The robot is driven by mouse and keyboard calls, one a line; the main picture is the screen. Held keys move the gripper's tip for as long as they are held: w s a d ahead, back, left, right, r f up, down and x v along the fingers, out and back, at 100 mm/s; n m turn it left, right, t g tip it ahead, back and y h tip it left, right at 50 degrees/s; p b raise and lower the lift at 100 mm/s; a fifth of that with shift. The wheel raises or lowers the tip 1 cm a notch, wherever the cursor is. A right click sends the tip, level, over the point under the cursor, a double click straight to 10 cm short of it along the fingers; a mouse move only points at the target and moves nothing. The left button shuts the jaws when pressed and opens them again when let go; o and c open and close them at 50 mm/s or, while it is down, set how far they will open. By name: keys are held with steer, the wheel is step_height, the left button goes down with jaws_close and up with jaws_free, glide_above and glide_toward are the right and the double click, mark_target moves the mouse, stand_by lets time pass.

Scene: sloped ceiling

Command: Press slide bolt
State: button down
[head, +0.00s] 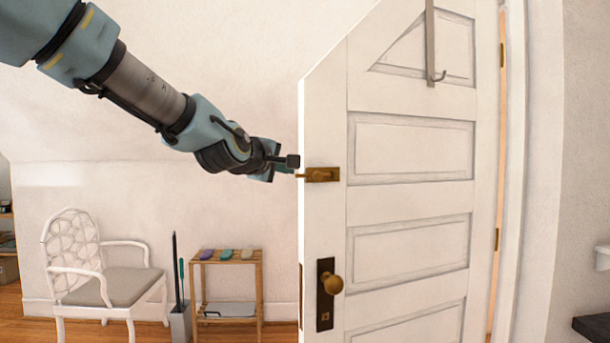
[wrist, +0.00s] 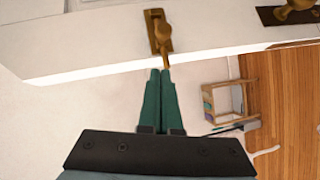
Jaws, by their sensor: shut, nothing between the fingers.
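The brass slide bolt (head: 321,174) is mounted on the edge side of the white panelled door (head: 410,195), above the round door knob. In the wrist view the slide bolt (wrist: 159,32) sits straight ahead of my fingertips, with its thin rod pointing toward them. My gripper (head: 294,168) is shut and empty, coming from the left. In the wrist view its two green fingers (wrist: 160,75) are together, with their tips at or very near the end of the bolt rod. I cannot tell whether they touch.
The door stands open, with a brass knob (head: 332,284) below the bolt and a hook (head: 432,50) hanging over its top. A white armchair (head: 95,265), an umbrella stand (head: 180,318) and a small wooden rack (head: 228,260) stand by the wall.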

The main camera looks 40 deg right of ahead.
mark_target(321, 173)
steer(key=shift+s+d+f+p, duration=0.2)
steer(key=shift+d+p, duration=0.15)
steer(key=shift+d, duration=0.4)
steer(key=shift+s+d+f+p, duration=0.15)
steer(key=shift+d+f+p, duration=0.15)
steer(key=shift+d, duration=0.5)
steer(key=shift+s+d+f+p, duration=0.2)
steer(key=shift+d+p, duration=0.2)
steer(key=shift+d, duration=0.35)
steer(key=shift+s+d, duration=0.2)
steer(key=shift+d, duration=0.15)
steer(key=d, duration=0.1)
steer(key=s+d+b, duration=0.1)
steer(key=shift+d, duration=0.35)
steer(key=shift+a+r, duration=0.1)
